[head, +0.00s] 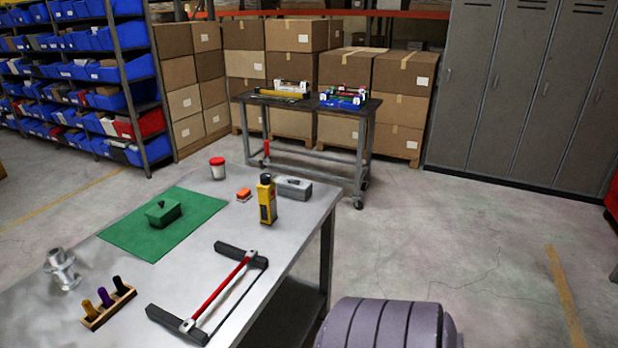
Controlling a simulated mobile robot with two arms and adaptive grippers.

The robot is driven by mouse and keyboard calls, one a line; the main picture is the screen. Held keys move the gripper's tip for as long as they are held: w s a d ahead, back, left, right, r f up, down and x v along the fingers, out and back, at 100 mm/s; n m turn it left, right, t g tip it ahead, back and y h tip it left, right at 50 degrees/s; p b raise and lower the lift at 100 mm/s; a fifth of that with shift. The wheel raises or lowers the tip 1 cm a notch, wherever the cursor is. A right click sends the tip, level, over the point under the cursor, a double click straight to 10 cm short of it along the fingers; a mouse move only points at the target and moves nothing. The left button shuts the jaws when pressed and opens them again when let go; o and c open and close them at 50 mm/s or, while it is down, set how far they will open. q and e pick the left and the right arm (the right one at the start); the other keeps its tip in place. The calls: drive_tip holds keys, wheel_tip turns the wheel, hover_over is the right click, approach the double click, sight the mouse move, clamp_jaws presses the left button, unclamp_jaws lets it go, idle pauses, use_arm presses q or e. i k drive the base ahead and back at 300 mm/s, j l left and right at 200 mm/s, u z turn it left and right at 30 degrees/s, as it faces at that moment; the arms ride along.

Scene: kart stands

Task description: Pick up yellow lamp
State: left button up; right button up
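The yellow lamp (267,203) is an upright, boxy yellow body with a black top. It stands on the grey metal workbench (215,225), near its far right edge. A grey metal box (293,188) is just behind it to the right, and a small orange item (243,194) lies to its left. Neither of my grippers is in view, and nothing holds the lamp.
The bench also bears a green mat (130,236) with a green box (163,212), a red-and-black frame tool (217,288), a red-lidded jar (217,170) and a small wooden rack (108,307). A dark ridged object (385,325) is at bottom right. Floor on the right is clear.

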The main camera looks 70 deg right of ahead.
sight(267, 202)
drive_tip(key=z, duration=1.9)
drive_tip(key=i+l, duration=0.1)
